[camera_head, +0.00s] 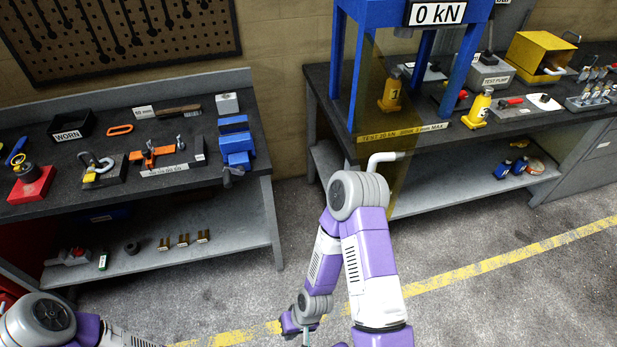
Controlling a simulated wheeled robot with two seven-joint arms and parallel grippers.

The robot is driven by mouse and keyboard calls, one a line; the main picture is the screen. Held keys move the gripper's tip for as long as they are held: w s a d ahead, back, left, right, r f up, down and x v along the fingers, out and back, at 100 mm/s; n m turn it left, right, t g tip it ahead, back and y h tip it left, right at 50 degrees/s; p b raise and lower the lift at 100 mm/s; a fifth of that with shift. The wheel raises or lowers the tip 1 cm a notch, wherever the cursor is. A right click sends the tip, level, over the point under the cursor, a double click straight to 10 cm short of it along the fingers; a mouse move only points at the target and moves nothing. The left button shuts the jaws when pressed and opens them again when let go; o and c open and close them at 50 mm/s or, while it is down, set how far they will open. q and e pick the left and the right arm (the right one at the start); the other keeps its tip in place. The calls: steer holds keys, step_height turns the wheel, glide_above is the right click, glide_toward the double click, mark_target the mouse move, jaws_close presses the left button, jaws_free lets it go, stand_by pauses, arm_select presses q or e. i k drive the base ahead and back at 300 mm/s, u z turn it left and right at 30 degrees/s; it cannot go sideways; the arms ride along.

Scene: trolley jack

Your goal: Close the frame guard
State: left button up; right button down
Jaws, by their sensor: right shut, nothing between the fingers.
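The frame guard (408,178) is a see-through yellow panel at the blue press frame (343,75). It stands swung out from the frame, over the bench's front edge. A pale bent handle (388,157) shows in front of it, just above my right arm's elbow. My right gripper (306,339) is low at the bottom edge, partly cut off. It is shut and empty, far below the guard and apart from it. My left arm shows only at the bottom left corner. Its gripper is out of view.
A yellow jack (391,92) marked 1 stands by the press, and another jack (479,108) stands to its right. The left bench (110,190) holds tools and a blue vice (236,145). The floor between has a yellow line (500,260) and is clear.

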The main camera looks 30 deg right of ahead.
mark_target(360, 136)
steer(key=u, duration=0.7)
steer(key=i, duration=1.15)
steer(key=z, duration=2.5)
